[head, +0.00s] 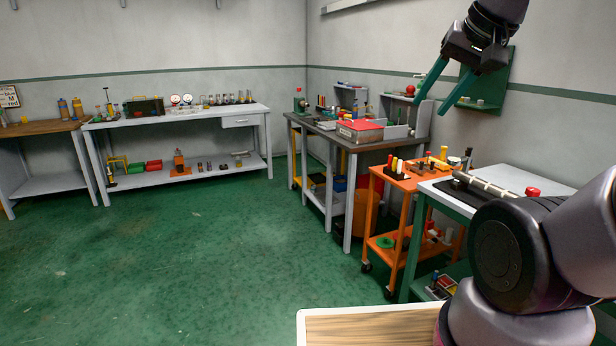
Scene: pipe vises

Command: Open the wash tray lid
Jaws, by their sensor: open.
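A low grey box with a red top (360,125) sits near the front edge of the dark-topped bench (385,143) in the middle right; it looks like the wash tray with its lid down, but it is small and I cannot make out a handle. My gripper (432,104) hangs at the upper right with teal fingers spread apart and nothing between them. In the picture it is up and to the right of the red-topped box, clearly apart from it.
An orange cart (398,180) with small tools stands right of the bench. A white-topped table (515,178) holding a pipe is nearer. A long grey workbench (180,118) stands at the back wall. A wooden surface (370,328) is at the bottom. Green floor (200,250) is open at left.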

